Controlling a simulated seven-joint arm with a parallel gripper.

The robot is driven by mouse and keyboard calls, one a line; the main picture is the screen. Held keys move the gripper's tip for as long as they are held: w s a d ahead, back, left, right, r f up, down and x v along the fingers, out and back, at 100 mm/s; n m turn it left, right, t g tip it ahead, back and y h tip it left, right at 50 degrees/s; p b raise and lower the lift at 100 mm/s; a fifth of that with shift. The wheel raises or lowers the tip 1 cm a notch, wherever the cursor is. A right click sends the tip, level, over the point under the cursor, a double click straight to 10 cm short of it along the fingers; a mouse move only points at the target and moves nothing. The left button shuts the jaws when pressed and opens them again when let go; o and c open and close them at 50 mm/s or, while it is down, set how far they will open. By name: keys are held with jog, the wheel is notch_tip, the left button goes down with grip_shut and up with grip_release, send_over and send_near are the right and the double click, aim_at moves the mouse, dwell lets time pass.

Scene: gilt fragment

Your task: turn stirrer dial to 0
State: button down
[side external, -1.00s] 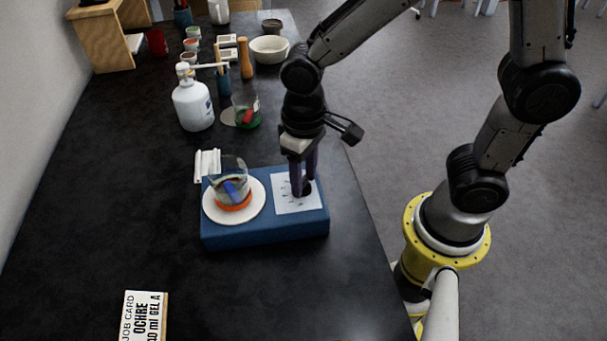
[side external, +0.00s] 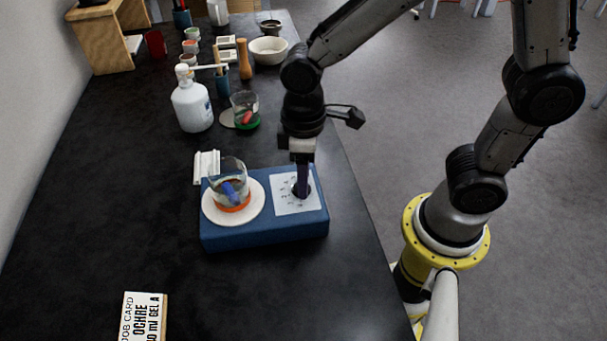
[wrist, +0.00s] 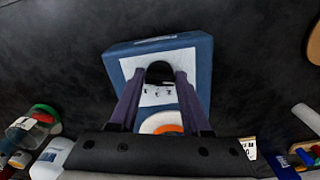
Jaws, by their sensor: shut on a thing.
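The blue stirrer (side external: 265,231) stands on the dark bench, with a white panel of dark marks (side external: 284,206) on its right part. My gripper (side external: 301,193) points down over this panel and is shut on the black dial (wrist: 159,72), one finger on each side in the wrist view. The dial is mostly hidden by the fingers in the side view. Its pointer and the setting it stands at cannot be read. A glass beaker (side external: 228,177) with an orange bottom and a blue thing inside stands on the stirrer's round white plate (side external: 211,212).
White sticks or a rack (side external: 206,165) lie behind the stirrer. A white bottle (side external: 192,105) and a beaker with red and green (side external: 244,108) stand farther back. A job card (side external: 143,316) is at the front left. The bench left of the stirrer is clear.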

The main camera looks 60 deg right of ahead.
jog(key=shift+c, duration=1.8)
grip_release()
notch_tip(320, 180, up, 14)
jog(key=s+d+r+m+t, duration=0.3)
jog(key=s+d, duration=0.2)
jog(key=d, duration=0.3)
jog(key=s+d+f+m+t, duration=0.2)
jog(key=s+d+f+m, duration=0.1)
jog(key=s+f, duration=0.1)
jog(key=shift+s+t, duration=0.3)
jog(key=shift+s, duration=0.35)
